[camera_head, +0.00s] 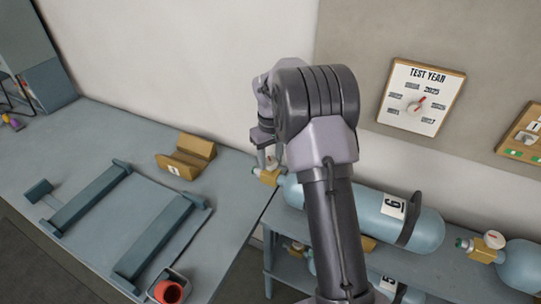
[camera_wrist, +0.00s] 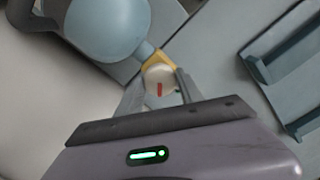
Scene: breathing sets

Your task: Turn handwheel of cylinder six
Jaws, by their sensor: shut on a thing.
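Cylinder six (camera_head: 370,204) is a light blue bottle lying on its side on the rack, with a white label bearing its number. Its rounded shoulder (camera_wrist: 108,28) shows in the wrist view, with a yellow valve body (camera_wrist: 157,58) at its neck. The handwheel (camera_wrist: 158,77) is a white round knob with a red mark. My gripper (camera_wrist: 157,88) is shut on the handwheel, one finger on each side. In the head view my gripper (camera_head: 267,157) is at the valve end of the cylinder, and my arm hides part of the bottle.
Another cylinder (camera_head: 522,265) lies at right, with more below. A test year dial board (camera_head: 421,97) hangs on the wall.

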